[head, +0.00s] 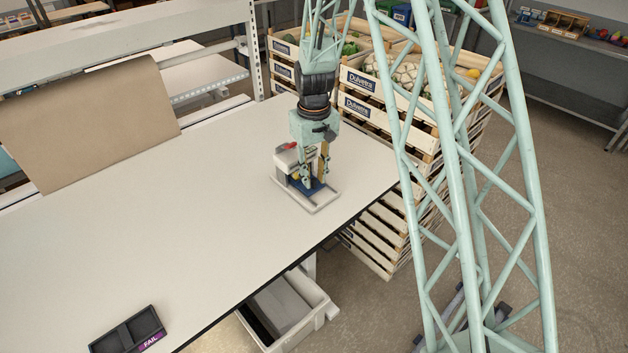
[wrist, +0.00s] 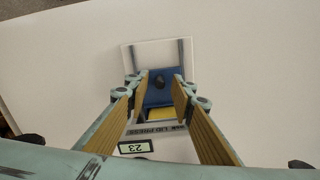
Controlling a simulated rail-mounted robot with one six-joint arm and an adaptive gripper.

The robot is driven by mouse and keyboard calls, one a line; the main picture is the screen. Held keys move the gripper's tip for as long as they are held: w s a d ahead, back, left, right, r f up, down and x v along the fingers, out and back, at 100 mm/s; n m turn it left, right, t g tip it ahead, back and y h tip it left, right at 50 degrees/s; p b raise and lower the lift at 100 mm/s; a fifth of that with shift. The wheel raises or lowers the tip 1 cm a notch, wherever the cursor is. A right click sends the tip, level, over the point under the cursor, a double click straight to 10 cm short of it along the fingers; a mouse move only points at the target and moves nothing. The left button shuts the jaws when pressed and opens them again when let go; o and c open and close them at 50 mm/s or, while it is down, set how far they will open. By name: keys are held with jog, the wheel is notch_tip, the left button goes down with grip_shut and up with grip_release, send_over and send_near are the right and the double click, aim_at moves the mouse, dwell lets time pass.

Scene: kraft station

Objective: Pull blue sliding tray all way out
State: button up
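The blue sliding tray (wrist: 158,95) lies in a pale frame with two grey rails at the front of a small press-like device (head: 287,158). It also shows in the head view (head: 315,186), partly behind my fingers. A dark knob (wrist: 160,78) stands on the tray, and a yellow patch (wrist: 160,99) shows nearer the housing. Part of the tray sticks out of the housing; how far it runs inside is hidden. My gripper (wrist: 159,75) is open and points down over the tray, with one finger on each side of the knob. I cannot tell whether the fingers touch it.
The device stands near the right edge of a white table (head: 190,215), with clear surface to its left. A dark two-part tray marked FAIL (head: 130,333) lies at the front left. Stacked wooden vegetable crates (head: 362,105) stand just beyond the table.

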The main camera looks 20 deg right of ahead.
jog(key=shift+f, duration=0.75)
jog(key=shift+c, duration=0.4)
grip_shut()
